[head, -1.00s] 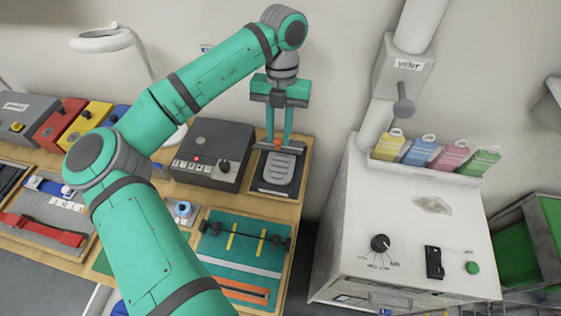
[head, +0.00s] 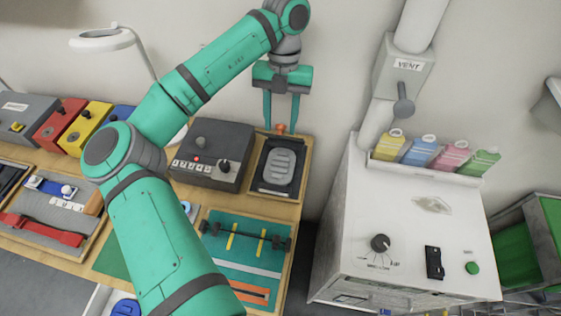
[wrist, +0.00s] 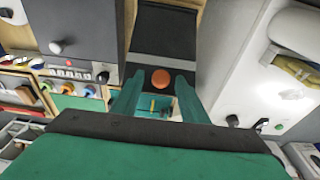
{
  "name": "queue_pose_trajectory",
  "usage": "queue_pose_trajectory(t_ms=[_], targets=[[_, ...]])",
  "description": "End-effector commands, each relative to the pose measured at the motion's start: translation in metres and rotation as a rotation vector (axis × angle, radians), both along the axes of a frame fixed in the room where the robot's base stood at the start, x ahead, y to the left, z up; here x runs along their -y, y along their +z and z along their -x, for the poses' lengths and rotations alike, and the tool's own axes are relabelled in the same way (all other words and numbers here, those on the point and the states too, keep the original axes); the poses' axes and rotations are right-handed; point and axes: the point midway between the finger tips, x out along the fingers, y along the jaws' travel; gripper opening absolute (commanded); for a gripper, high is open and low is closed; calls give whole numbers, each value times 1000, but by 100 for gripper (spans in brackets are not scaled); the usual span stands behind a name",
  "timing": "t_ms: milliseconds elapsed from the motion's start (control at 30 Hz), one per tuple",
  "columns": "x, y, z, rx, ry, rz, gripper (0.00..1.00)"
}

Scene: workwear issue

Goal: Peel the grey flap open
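A dark-framed tray (head: 258,186) lies at the right end of the bench, with a ridged grey pad (head: 280,168) inside. A small orange tab (head: 281,129) sits at the tray's far edge. In the wrist view the round orange tab (wrist: 161,78) lies on a dark grey strip (wrist: 165,32). I cannot tell exactly which piece is the grey flap. My gripper (head: 281,127) points down over the far edge. Its fingers stand apart on either side of the tab, with gaps showing. Whether the tab touches anything below is hidden.
A dark box with a red light (head: 212,152) stands close left of the tray. A white cabinet (head: 400,225) with a vent pipe stands to the right, past a gap. A green mat (head: 245,250) with yellow strips lies nearer on the bench.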

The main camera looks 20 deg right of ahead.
Motion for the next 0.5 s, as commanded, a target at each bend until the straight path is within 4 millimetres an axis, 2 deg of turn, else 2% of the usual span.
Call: queue_pose_trajectory(t_ms=[300, 500], targets=[[0, 1, 1, 0, -1, 0, 44], [-2, 18, 3, 2, -1, -1, 44]])
